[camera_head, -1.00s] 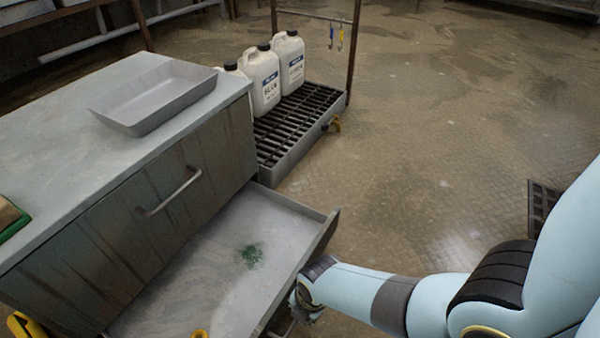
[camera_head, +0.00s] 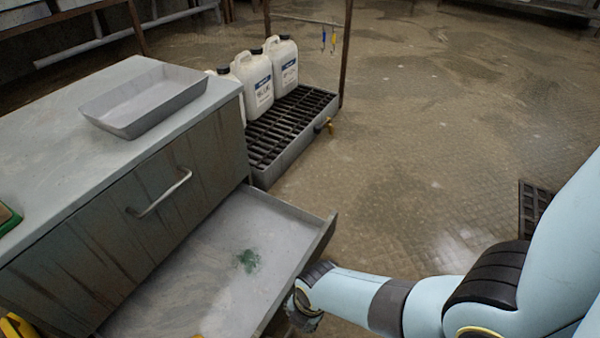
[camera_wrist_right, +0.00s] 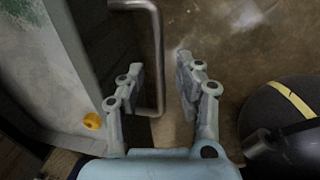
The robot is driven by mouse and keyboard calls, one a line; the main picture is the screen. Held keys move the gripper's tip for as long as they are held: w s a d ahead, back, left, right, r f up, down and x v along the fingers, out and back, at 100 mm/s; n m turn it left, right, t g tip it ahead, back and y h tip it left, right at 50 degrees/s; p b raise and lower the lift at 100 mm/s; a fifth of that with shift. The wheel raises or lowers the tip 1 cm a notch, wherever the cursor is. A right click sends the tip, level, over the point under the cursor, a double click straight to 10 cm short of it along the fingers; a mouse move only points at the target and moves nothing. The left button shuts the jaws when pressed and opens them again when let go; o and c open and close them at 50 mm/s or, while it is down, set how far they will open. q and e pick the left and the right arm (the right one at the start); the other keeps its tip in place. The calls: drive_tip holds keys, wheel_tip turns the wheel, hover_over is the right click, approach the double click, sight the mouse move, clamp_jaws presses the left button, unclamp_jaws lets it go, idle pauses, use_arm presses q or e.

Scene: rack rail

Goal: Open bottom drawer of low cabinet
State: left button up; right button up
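The low cabinet (camera_head: 75,235) stands at the left in the head view, with its upper drawer shut behind a bar handle (camera_head: 160,193). The bottom drawer (camera_head: 215,270) is pulled well out, showing a grey floor with a green stain. My right gripper (camera_head: 305,308) is at the drawer's outer front, mostly hidden by its own wrist. In the right wrist view, my right gripper (camera_wrist_right: 161,85) has its fingers apart. The bottom drawer's bar handle (camera_wrist_right: 156,60) passes between them, nearer the left finger. Contact cannot be made out.
A grey tray (camera_head: 145,103) sits on the cabinet top. White jugs (camera_head: 254,82) stand on a slatted platform (camera_head: 290,120) beyond the cabinet. A small yellow object (camera_wrist_right: 93,121) shows by the drawer. Open floor (camera_head: 420,170) lies right of the drawer, with a dark grate (camera_head: 533,205).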

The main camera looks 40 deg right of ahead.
drive_tip(key=shift+r, duration=0.1)
wheel_tip(320, 180, up, 12)
drive_tip(key=s, duration=0.2)
drive_tip(key=shift+d+f, duration=0.2)
drive_tip(key=shift+d, duration=0.15)
idle(0.5)
